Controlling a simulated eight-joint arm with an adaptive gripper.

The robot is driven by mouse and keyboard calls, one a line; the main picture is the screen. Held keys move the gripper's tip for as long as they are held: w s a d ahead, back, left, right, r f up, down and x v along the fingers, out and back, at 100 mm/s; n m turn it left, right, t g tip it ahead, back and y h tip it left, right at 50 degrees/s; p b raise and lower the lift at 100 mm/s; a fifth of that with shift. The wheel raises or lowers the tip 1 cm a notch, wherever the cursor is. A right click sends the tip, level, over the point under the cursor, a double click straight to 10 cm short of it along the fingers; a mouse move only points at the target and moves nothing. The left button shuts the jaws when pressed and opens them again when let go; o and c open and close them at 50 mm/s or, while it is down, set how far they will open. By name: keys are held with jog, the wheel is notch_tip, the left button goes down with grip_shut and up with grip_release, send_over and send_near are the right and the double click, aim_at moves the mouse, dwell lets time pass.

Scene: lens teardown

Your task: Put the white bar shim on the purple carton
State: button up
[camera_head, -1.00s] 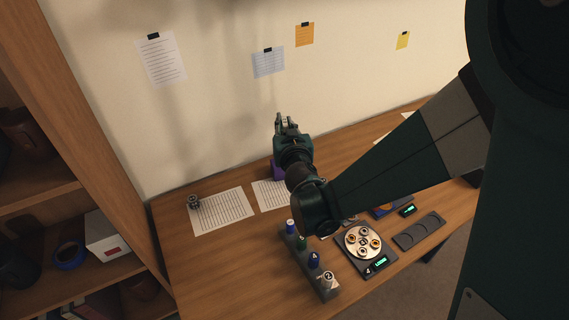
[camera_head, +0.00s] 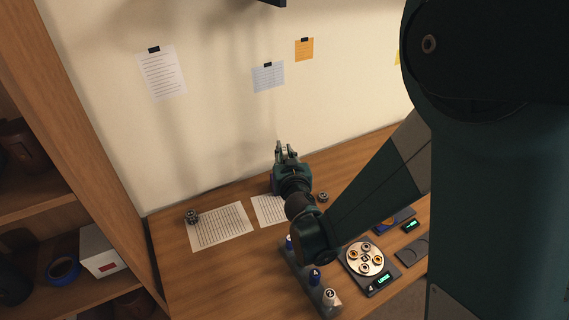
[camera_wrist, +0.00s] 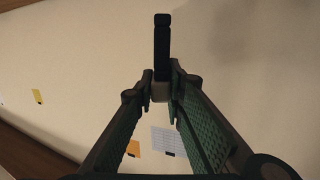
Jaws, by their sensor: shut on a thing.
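My gripper (camera_head: 285,149) points up and away, in front of the wall and above the back of the desk. In the wrist view its two green ribbed fingers (camera_wrist: 161,95) are closed at the tips on a narrow bar (camera_wrist: 162,45). The bar stands out beyond the fingertips; it looks dark there, with a pale grey part between the tips. I cannot make out a white colour on it.
Printed sheets (camera_head: 220,227) lie on the desk, with a small metal part (camera_head: 192,216) on one corner. Another small part (camera_head: 323,197) sits right of my wrist. A rack with capped bottles (camera_head: 314,275) and a scale with a round plate (camera_head: 365,259) stand at the front.

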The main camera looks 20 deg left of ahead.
aim_at(284, 161)
jog(key=shift+f, duration=0.2)
jog(key=shift+f+b, duration=0.6)
jog(key=shift+f, duration=1.3)
jog(key=shift+f, duration=0.15)
jog(key=o, duration=0.9)
jog(key=shift+r, duration=0.25)
jog(key=shift+p+v, duration=0.7)
jog(key=shift+v, duration=3.05)
jog(key=shift+f, duration=0.1)
